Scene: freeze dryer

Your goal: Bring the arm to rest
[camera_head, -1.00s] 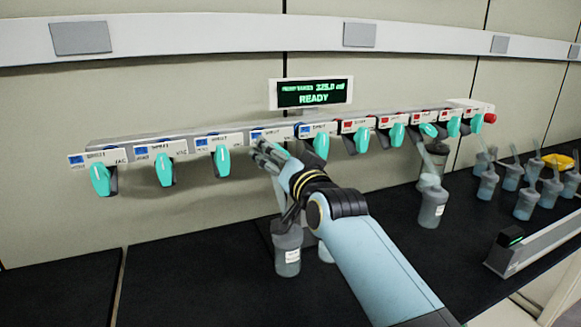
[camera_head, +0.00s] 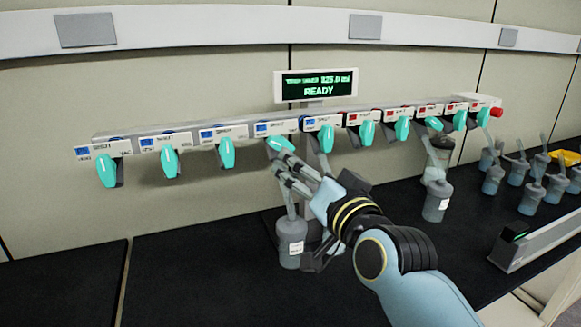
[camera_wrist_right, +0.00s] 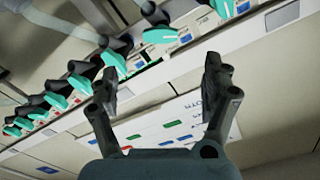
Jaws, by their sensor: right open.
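My right gripper (camera_head: 284,172) comes in from the lower right in the head view. Its fingers are in front of and just below a teal valve handle (camera_head: 280,144) on the manifold (camera_head: 202,148). This handle lies tilted, while most others hang down. In the right wrist view the gripper (camera_wrist_right: 160,75) is open with nothing between its fingers. A grey flask (camera_head: 291,238) hangs below that valve, partly behind the gripper and wrist. My left gripper is not in view.
A display (camera_head: 316,85) reading READY stands above the manifold. Another flask (camera_head: 437,202) hangs farther right. Several loose flasks (camera_head: 530,199) stand on the dark bench at the right, behind a low grey bar-shaped device (camera_head: 530,243). The bench at the left is clear.

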